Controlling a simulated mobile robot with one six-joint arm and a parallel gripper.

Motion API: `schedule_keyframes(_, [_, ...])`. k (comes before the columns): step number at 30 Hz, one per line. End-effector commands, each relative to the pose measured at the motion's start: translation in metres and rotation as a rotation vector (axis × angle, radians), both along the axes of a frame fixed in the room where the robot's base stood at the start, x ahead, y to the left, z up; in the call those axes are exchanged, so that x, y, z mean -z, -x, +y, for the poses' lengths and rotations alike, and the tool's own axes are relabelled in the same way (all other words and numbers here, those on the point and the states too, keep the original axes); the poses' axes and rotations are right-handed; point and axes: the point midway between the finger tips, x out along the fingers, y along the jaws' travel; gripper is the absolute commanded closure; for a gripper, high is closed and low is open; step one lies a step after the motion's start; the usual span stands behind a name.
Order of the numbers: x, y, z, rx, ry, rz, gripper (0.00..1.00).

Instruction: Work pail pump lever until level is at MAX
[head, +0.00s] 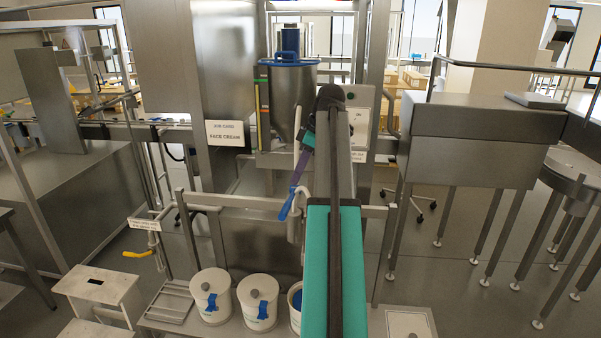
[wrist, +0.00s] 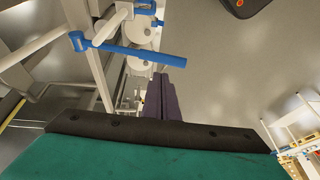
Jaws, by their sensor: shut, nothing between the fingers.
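The pump lever (head: 289,203) is a blue bar in front of the steel machine, pointing down and to the left in the head view. In the wrist view the lever (wrist: 140,54) runs across the upper left, clamped to a white pipe (wrist: 110,27). My gripper (head: 296,184) has purple fingers, shut and empty. Its tips show in the wrist view (wrist: 163,80), close to the lever; I cannot tell whether they touch it. A steel hopper (head: 290,96) with a blue rim stands behind. A narrow coloured strip (head: 263,100) is beside it; no level can be read.
White pails (head: 210,298) with blue tags stand on the low platform below, one partly hidden by my arm. A steel rail (head: 240,201) crosses before the machine. A small step stool (head: 98,290) stands at lower left. Steel tables (head: 470,150) stand to the right.

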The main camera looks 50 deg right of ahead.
Motion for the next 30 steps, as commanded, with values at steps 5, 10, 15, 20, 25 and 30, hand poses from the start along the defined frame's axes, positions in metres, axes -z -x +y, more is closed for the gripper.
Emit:
schedule_keyframes(5, [0.015,-0.004,0.007,-0.001,-0.001,0.002,1.00])
schedule_keyframes(10, [0.033,-0.009,0.011,-0.001,-0.002,0.001,1.00])
schedule_keyframes(15, [0.050,-0.011,0.016,0.000,-0.002,0.001,1.00])
schedule_keyframes(20, [0.064,-0.013,0.020,-0.001,-0.002,0.001,1.00])
schedule_keyframes(25, [0.074,-0.013,0.022,0.000,-0.001,0.000,1.00])
schedule_keyframes(30, [0.078,-0.014,0.022,0.000,0.000,0.000,1.00])
